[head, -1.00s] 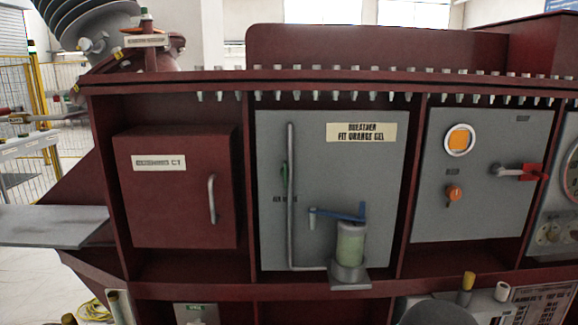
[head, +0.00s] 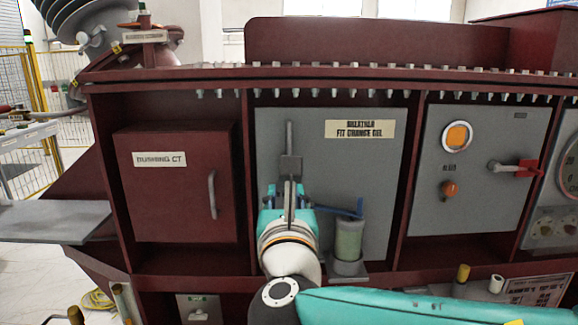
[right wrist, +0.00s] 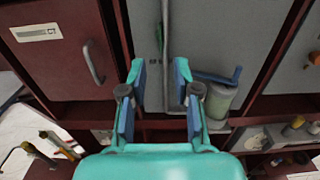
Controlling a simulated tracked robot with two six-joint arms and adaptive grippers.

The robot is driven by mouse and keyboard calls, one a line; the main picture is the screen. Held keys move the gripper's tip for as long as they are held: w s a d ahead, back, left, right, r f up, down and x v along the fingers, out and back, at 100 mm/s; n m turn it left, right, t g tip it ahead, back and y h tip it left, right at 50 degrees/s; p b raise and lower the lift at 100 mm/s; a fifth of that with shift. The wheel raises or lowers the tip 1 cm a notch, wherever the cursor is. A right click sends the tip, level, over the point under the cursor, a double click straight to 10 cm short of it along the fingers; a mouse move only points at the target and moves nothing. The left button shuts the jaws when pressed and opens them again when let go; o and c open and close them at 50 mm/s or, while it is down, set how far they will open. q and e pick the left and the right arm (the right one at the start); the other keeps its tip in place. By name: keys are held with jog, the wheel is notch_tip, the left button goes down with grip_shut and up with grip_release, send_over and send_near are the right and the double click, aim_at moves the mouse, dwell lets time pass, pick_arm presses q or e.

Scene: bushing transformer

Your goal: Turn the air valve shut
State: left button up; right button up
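The air valve is a small green handle on a thin grey vertical pipe (head: 289,138), on the grey panel labelled for the breather. In the head view my right gripper (head: 289,190) is in front of the valve and hides it. In the right wrist view a small green piece of the valve (right wrist: 159,37) shows beside the pipe (right wrist: 166,70), beyond the fingertips. My right gripper (right wrist: 160,78) is open, its two fingers apart with the pipe showing in the gap. Whether the fingers touch anything cannot be told. My left gripper is out of view.
A blue lever (head: 345,213) and a greenish breather jar (head: 349,238) stand just right of the gripper. A maroon box (head: 172,195) with a handle is to the left. A panel with a red-handled lever (head: 525,168) is to the right.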

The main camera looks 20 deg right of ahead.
jog(key=p+x, duration=0.4)
jog(key=x, duration=1.1)
jog(key=shift+f, duration=0.15)
